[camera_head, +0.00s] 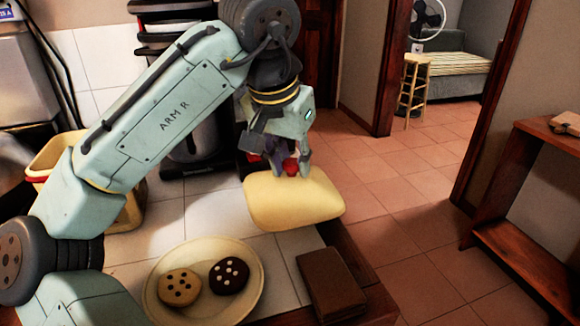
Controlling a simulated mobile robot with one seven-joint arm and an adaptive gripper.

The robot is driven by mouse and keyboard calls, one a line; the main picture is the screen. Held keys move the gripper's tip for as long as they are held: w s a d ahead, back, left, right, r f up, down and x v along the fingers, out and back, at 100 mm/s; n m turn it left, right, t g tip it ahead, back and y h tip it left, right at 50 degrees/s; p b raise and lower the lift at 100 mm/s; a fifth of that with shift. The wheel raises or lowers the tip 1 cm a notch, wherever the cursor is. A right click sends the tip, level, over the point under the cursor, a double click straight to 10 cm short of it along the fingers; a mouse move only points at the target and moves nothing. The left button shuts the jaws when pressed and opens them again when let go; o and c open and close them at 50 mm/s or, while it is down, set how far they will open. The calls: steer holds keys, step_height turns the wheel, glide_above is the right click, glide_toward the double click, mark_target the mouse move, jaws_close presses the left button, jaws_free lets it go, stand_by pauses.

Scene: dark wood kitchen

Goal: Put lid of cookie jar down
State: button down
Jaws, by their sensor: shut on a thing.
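The lid (293,203) is a pale yellow, rounded square piece at the middle of the view. My gripper (290,167) points down and is shut at the top of the lid; the grip itself is partly hidden by the fingers, with some red showing between them. The lid is over the right part of the white tiled counter, near its wooden edge. I cannot tell whether it touches the counter. A pale yellow open container (62,153), possibly the cookie jar, stands at the left, partly hidden behind my arm.
A cream plate (253,287) with a light cookie (179,288) and a dark cookie (229,276) is at the front. A brown block (331,286) lies right of it, by the counter's wooden edge. A dark appliance (195,150) stands behind my arm. Some white tile is bare.

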mark_target(290, 174)
steer(key=shift+w+a, duration=0.1)
steer(key=shift+w, duration=0.75)
steer(key=shift+f, duration=1.85)
steer(key=shift+f, duration=0.15)
steer(key=c, duration=1.3)
jaws_free()
steer(key=v, duration=1.2)
